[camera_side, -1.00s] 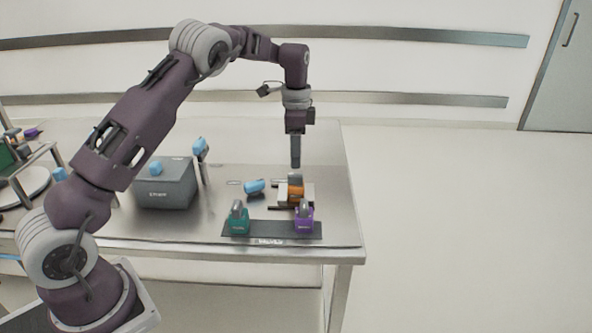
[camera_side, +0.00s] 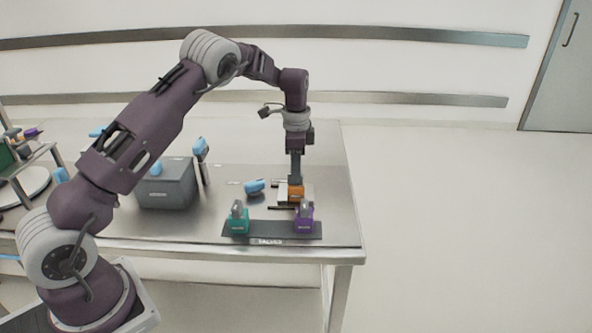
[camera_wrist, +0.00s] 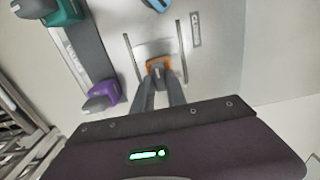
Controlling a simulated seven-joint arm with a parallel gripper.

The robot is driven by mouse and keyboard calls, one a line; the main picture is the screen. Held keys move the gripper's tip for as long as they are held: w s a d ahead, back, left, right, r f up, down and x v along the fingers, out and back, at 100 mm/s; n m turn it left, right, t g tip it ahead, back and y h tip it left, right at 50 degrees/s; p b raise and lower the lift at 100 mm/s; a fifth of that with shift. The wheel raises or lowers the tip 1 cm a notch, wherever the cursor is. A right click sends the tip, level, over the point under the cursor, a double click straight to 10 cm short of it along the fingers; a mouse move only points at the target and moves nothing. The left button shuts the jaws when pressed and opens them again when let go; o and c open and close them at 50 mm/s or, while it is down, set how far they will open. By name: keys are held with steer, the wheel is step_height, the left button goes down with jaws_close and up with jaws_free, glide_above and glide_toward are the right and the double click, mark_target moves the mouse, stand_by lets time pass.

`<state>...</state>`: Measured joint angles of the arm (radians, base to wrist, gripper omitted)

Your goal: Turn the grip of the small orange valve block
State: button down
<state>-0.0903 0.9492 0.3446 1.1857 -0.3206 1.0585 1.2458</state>
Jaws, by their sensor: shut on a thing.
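The small orange valve block (camera_side: 295,193) sits on a light holder near the right end of the metal table. My gripper (camera_side: 296,179) points straight down on top of it, its fingers shut on the block's grip, which the fingers mostly hide. In the wrist view the orange block (camera_wrist: 154,64) shows at the tips of my two fingers (camera_wrist: 158,74), with the grey grip between them. How far the grip is turned cannot be told.
A teal block (camera_side: 238,222) and a purple block (camera_side: 304,222), each with a grey grip, stand on a dark strip (camera_side: 270,231) in front. A blue piece (camera_side: 254,187) lies left of the holder. A grey box (camera_side: 167,188) stands further left.

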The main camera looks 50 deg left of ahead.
steer(key=shift+n, duration=0.6)
steer(key=n, duration=0.7)
steer(key=shift+n, duration=0.3)
steer(key=n, duration=0.4)
steer(key=shift+n, duration=2.5)
steer(key=c, duration=1.3)
jaws_free()
